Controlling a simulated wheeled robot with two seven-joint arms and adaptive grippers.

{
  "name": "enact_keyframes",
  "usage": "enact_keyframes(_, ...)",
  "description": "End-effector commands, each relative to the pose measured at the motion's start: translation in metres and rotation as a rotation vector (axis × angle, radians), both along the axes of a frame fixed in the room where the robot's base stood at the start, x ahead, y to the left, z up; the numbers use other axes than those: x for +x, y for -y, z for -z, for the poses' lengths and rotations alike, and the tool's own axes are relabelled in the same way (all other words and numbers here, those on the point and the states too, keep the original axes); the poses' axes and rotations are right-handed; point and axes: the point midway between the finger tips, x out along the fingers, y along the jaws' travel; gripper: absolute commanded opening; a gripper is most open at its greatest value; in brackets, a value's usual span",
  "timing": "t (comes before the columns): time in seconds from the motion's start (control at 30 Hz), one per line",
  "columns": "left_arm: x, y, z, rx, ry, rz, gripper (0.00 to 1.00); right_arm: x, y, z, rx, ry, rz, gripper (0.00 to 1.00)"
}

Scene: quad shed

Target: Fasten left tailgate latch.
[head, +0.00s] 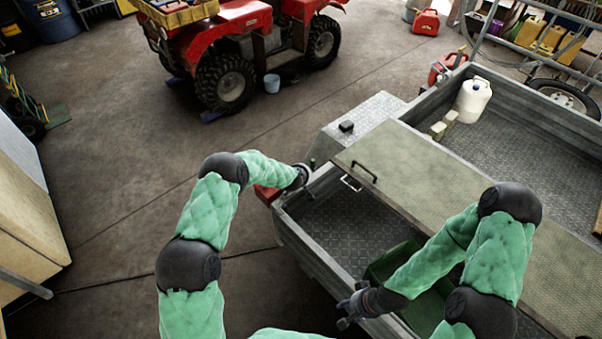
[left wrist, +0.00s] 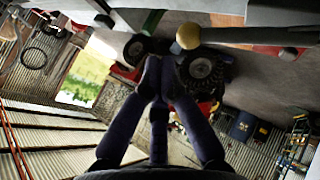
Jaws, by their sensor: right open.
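The grey metal trailer (head: 312,258) stands at the right of the head view, its near left corner by my left gripper. My left gripper (head: 299,178) is at that corner, above a red lamp (head: 268,194). In the left wrist view its dark fingers (left wrist: 158,62) come together at the tips, with nothing visible between them. A pale ball knob (left wrist: 188,36) on a bar shows just past the fingertips, apart from them. I cannot tell whether it is the latch; the latch is not clearly seen. My right gripper (head: 352,308) is open and empty over the trailer's near edge.
A greenish lid panel (head: 415,180) with a black handle lies across the trailer. A green bin (head: 395,262) sits inside, partly behind my right arm. A white jug (head: 473,100) stands farther back. A red quad bike (head: 225,40) is at the back; floor left of the trailer is clear.

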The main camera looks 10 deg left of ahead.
Motion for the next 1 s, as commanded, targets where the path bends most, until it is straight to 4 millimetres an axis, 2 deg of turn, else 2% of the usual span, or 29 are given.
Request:
enact_keyframes(0.1, 0.003, 0.003, 0.010, -0.001, 0.000, -0.001, 0.00, 0.000, 0.000, 0.007, 0.000, 0.000, 0.000, 0.43)
enact_keyframes(0.4, 0.008, 0.006, 0.023, 0.000, 0.000, -0.001, 0.00, 0.000, 0.000, 0.013, 0.000, 0.000, 0.000, 0.43)
enact_keyframes(1.0, 0.009, 0.007, 0.026, 0.000, 0.000, -0.001, 0.00, 0.000, 0.000, 0.015, 0.000, 0.000, 0.000, 0.43)
